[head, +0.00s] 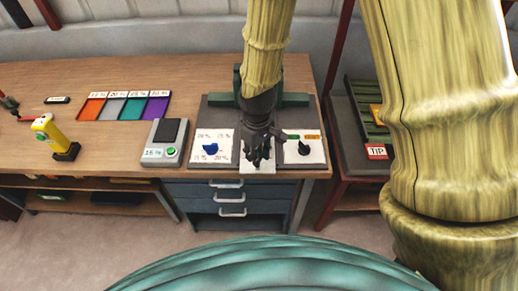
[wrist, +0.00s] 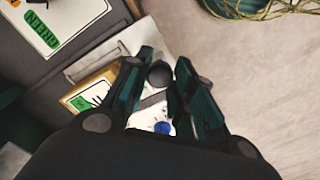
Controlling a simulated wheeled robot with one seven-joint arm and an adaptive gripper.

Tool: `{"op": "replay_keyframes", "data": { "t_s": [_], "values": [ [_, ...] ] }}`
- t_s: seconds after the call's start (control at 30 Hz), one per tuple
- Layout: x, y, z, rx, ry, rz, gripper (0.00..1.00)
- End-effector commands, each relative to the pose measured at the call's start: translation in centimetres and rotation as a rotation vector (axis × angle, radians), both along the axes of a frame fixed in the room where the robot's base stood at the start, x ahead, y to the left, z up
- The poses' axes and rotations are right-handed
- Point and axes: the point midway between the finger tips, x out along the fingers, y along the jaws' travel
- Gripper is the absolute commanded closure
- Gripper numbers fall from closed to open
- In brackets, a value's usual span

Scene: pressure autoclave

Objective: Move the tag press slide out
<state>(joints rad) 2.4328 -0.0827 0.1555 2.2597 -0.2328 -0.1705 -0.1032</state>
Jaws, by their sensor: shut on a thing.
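The tag press is a dark grey base with a green frame (head: 294,99) at the right end of the bench in the head view. Its slide (head: 257,167) is a pale plate at the front middle, between two white dial panels, and its front part shows below my gripper. My gripper (head: 257,158) points down over it. In the wrist view my gripper (wrist: 165,68) has its two fingers on either side of a round dark knob (wrist: 160,74), shut on it. My fingers and palm hide much of the slide and of the press middle.
A blue dial (head: 210,149) is on the left panel and a black dial (head: 304,148) on the right panel. A grey scale (head: 162,151), colored trays (head: 121,108) and a yellow tool (head: 47,131) stand left. Drawers (head: 230,197) lie below; open floor is in front.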

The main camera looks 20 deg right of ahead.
Motion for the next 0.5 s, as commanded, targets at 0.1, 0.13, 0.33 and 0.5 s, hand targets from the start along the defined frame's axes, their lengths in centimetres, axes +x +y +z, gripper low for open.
{"op": "replay_keyframes", "data": {
  "t_s": [0.1,0.13,0.33,0.5],
  "values": [
    [-0.37,0.08,-0.15,0.000,0.008,0.002,1.00],
    [-0.40,0.08,-0.16,0.000,0.009,0.002,0.74],
    [-0.31,0.05,-0.14,0.000,0.007,0.002,0.53],
    [-0.23,0.03,-0.12,-0.001,0.005,0.001,0.53]
  ]
}}
